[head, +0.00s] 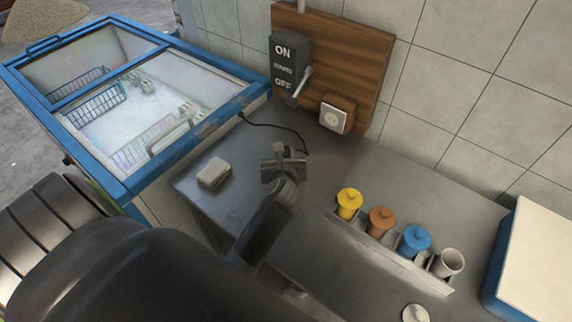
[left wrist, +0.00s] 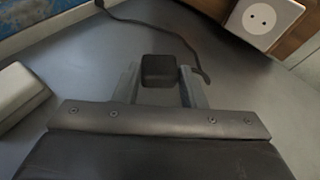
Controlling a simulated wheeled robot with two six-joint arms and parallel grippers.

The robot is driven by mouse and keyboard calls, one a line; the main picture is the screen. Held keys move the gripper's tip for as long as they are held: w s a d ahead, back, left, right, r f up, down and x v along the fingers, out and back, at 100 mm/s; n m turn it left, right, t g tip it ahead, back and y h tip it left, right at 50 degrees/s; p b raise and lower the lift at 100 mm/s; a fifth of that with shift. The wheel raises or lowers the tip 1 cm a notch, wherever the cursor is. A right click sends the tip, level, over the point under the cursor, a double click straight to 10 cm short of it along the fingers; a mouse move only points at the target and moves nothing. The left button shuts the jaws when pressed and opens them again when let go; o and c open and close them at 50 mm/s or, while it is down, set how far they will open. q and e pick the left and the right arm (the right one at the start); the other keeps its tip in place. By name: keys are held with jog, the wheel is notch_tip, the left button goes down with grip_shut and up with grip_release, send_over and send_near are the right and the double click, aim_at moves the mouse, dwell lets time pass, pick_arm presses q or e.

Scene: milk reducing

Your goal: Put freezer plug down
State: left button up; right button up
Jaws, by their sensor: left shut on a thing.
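The black freezer plug (left wrist: 158,70) sits between the two fingers of my left gripper (left wrist: 160,82) in the left wrist view. The gripper is shut on it, low over the grey counter; I cannot tell whether the plug touches the counter. In the head view my left gripper (head: 284,163) is over the counter, in front of the wall socket, and mostly hides the plug. A thin black cable (head: 268,126) runs from the freezer (head: 187,130) along the counter towards the gripper. The wall socket (head: 333,117) is empty. My right gripper is not seen.
A white block (head: 213,173) lies on the counter (head: 345,165) left of my gripper. A rack holds yellow, orange, blue and white containers (head: 381,220) to the right. A switch box (head: 284,68) is on the wooden wall board. Counter around the gripper is clear.

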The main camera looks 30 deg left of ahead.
pick_arm(q)
jog(key=shift+f, duration=0.9)
notch_tip(320, 180, down, 3)
jog(key=shift+w+r+b, duration=0.1)
jog(key=shift+r+b, duration=0.1)
jog(key=shift+b, duration=0.1)
jog(key=shift+f, duration=0.4)
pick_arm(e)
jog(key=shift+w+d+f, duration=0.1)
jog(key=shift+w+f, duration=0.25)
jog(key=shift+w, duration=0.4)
pick_arm(q)
jog(key=shift+f, duration=0.4)
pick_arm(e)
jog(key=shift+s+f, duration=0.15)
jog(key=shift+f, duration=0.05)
pick_arm(q)
jog(key=o, duration=1)
